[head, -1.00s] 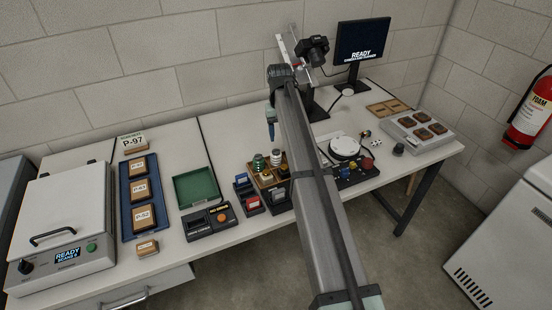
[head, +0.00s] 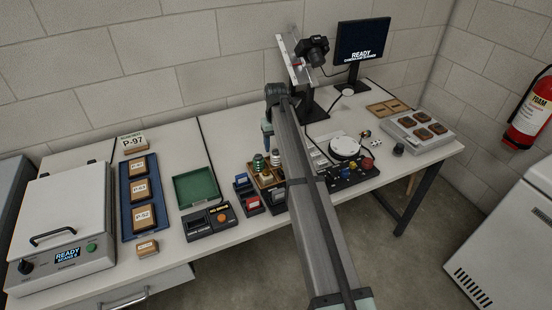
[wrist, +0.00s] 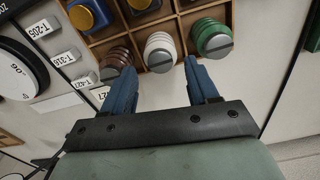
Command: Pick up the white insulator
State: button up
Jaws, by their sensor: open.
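The white insulator (wrist: 160,48), ribbed with a grey end cap, sits in a compartment of a wooden tray (wrist: 195,16). In the wrist view it is between a dark red-brown insulator (wrist: 116,60) and a green insulator (wrist: 210,38). It also shows in the head view (head: 275,155). My gripper (wrist: 160,80) has blue fingers, which are open and empty. In the wrist view the fingertips are on either side of the white insulator's line, with the insulator just beyond them. I cannot tell the exact gap or any contact.
Small label cards (wrist: 64,58) and a round white dial (wrist: 15,75) lie beside the tray. In the head view a green open box (head: 195,185) stands to the left.

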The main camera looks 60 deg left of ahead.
aim_at(276, 151)
jog(key=shift+d+f, duration=0.1)
jog(key=shift+f, duration=2.45)
jog(key=shift+c, duration=0.2)
jog(key=c, duration=0.8)
